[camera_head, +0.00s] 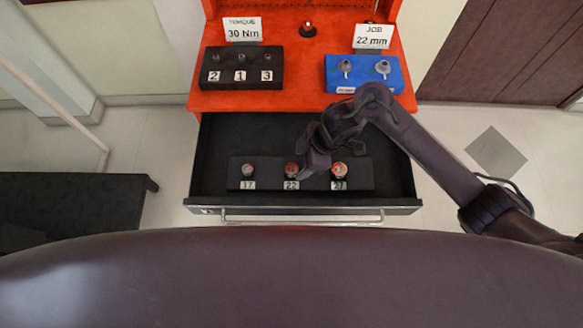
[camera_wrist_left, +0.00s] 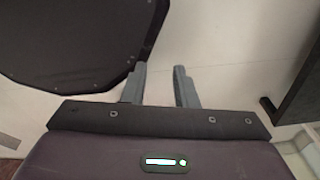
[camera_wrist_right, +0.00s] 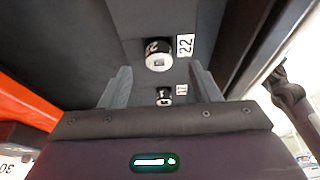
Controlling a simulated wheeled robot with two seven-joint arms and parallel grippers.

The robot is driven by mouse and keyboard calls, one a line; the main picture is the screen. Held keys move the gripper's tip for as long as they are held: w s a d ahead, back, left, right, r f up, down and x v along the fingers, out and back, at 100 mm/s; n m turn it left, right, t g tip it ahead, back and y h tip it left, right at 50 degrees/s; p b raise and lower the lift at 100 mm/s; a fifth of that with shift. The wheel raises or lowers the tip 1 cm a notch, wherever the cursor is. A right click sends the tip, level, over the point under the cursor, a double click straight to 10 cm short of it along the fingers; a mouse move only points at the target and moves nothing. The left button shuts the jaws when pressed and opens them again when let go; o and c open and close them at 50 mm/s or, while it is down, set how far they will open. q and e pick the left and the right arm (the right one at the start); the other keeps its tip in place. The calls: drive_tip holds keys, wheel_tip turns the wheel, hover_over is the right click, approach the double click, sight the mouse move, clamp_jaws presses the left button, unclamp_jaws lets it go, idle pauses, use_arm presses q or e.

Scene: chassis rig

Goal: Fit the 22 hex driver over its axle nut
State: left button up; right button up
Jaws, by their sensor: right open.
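The 22 hex driver (camera_head: 291,170) stands in the middle slot of a black rack in the open drawer, above its 22 label. The right wrist view shows its round metal end (camera_wrist_right: 158,56). My right gripper (camera_head: 308,168) is open and empty, close to the 22 driver. In the right wrist view the driver appears between and just beyond the fingertips (camera_wrist_right: 160,75), not gripped. A blue block (camera_head: 335,82) bears two metal nut-like pieces (camera_head: 383,68), under a "JOB 22 mm" sign. My left gripper (camera_wrist_left: 159,72) is open and empty, away from the cart.
The 17 driver (camera_head: 247,171) and the 27 driver (camera_head: 339,171) flank the 22 in the rack (camera_head: 365,170). A black block (camera_head: 220,58) numbered 2, 1, 3 sits on the red top. The drawer handle (camera_head: 300,219) runs along the front. A dark bench (camera_head: 70,200) stands left.

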sight(290, 171)
drive_tip(key=x, duration=0.4)
drive_tip(key=shift+a+r, duration=0.1)
drive_tip(key=shift+a, duration=0.1)
drive_tip(key=shift+a+f, duration=0.1)
drive_tip(key=shift+f, duration=0.3)
drive_tip(key=shift+w, duration=0.1)
drive_tip(key=c, duration=1.1)
use_arm(q)
drive_tip(key=shift+w+r, duration=0.1)
drive_tip(key=shift+w, duration=0.35)
